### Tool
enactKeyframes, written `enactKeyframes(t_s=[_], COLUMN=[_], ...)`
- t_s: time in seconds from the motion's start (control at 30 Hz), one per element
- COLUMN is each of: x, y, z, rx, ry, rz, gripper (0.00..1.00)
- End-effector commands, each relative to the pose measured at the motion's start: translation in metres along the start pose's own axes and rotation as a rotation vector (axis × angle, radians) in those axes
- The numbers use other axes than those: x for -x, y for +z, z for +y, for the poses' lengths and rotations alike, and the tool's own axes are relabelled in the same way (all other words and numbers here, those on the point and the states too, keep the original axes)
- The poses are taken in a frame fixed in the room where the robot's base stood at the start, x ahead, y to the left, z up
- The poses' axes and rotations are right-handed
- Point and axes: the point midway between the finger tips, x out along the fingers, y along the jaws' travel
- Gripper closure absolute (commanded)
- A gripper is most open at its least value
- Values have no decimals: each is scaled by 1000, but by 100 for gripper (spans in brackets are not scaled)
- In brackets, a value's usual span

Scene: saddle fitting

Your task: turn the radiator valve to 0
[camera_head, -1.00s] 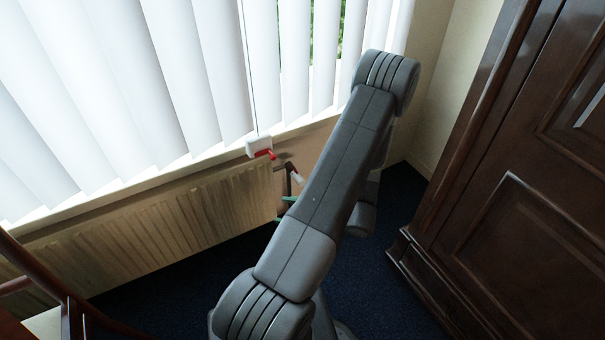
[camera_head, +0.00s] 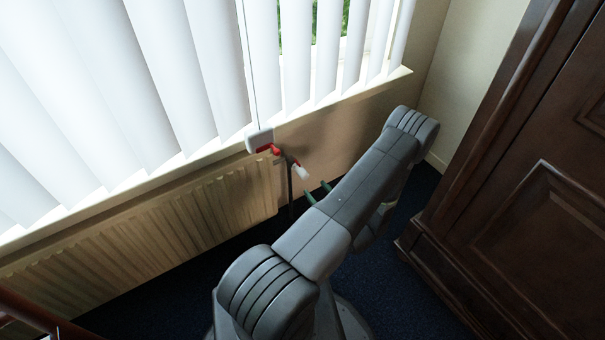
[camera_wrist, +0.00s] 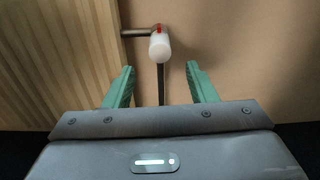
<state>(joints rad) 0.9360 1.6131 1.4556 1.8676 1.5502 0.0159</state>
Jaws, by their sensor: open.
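The radiator valve (camera_head: 301,172) has a white knob on a pipe at the right end of the radiator (camera_head: 215,205). In the wrist view the white valve knob (camera_wrist: 159,47) has a red mark at its top, and a dark pipe runs down below it. My gripper (camera_head: 318,191) is in the head view with its green fingers pointing towards the valve, partly hidden by my arm. In the wrist view my gripper (camera_wrist: 160,84) is open and empty. The knob lies beyond the fingertips, about midway between them, touching neither. Numbers on the knob cannot be read.
A white box with a red part (camera_head: 262,141) sits by the sill above the radiator's end. White vertical blinds (camera_head: 150,80) hang behind. A dark wooden cabinet (camera_head: 510,190) stands at the right. Dark blue carpet (camera_head: 400,275) lies between it and the radiator.

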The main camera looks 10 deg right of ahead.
Motion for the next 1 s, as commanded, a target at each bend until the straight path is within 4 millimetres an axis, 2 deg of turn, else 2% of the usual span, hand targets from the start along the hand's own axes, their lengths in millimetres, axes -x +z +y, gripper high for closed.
enactKeyframes(t_s=[0.03,0.3,0.5,0.63,0.9,0.93,1.0], x=[-11,-62,-87,-94,-96,-96,-96], y=[-1,0,0,0,0,0,0], z=[1,2,1,1,1,1,1], rx=[2,2,1,0,0,0,0], ry=[6,5,3,2,1,1,1], rz=[-1,-1,0,0,1,1,1], gripper=[49,49,49,49,49,51,64])
